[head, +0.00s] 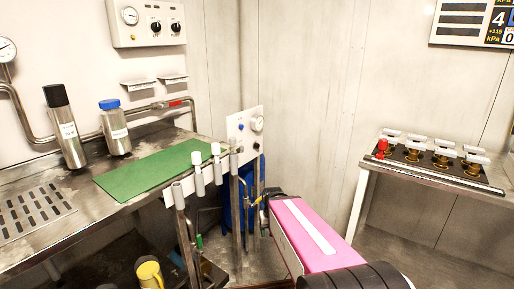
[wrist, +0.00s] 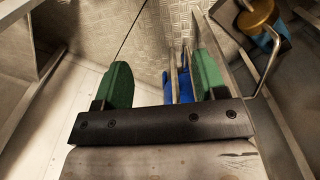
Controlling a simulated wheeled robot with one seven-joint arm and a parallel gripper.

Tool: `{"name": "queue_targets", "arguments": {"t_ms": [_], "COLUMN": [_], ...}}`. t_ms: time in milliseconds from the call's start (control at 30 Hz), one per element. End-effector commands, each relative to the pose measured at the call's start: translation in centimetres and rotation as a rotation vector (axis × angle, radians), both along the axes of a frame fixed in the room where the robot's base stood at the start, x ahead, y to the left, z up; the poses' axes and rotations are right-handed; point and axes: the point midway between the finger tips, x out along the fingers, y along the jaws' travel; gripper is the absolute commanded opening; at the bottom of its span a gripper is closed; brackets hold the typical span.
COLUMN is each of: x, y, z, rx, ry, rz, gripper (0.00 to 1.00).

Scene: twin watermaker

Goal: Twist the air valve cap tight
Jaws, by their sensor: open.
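My gripper (wrist: 160,82) shows in the wrist view with its two green fingers wide apart and nothing held between them. A blue object (wrist: 178,88) shows beyond and between the fingers, next to thin metal posts. A round brass-coloured part (wrist: 258,12) is at the upper right, outside the fingers. In the head view my pink arm points toward a white panel (head: 238,128) with a gauge and a blue knob, and my fingers cannot be made out. I cannot tell which part is the air valve cap. Several brass fittings (head: 441,160) stand on the right bench, one beside a red part (head: 381,148).
A steel bench (head: 30,185) on the left holds a green mat (head: 150,170), a black-topped cylinder (head: 65,128) and a blue-capped bottle (head: 115,128). White-capped posts (head: 198,175) stand at its edge. A yellow cup (head: 150,274) is below. Floor shows between the benches.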

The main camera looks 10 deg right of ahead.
Motion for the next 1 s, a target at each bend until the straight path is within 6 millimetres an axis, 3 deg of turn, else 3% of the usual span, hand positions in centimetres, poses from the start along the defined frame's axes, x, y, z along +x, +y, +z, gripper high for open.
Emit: {"name": "queue_targets", "arguments": {"t_ms": [267,333,533,767,1000], "x": [0.0,0.0,1.5,6.6,13.6], "y": [0.0,0.0,0.5,1.7,1.1], "z": [0.0,0.0,0.3,2.7,8.5], "rx": [0.000,0.001,0.093,0.379,0.677], "ry": [0.000,0.000,-0.024,-0.167,-0.480], "rz": [0.000,0.000,0.029,0.126,0.235], "gripper": [0.65,0.53,0.53,0.53,0.53]}}
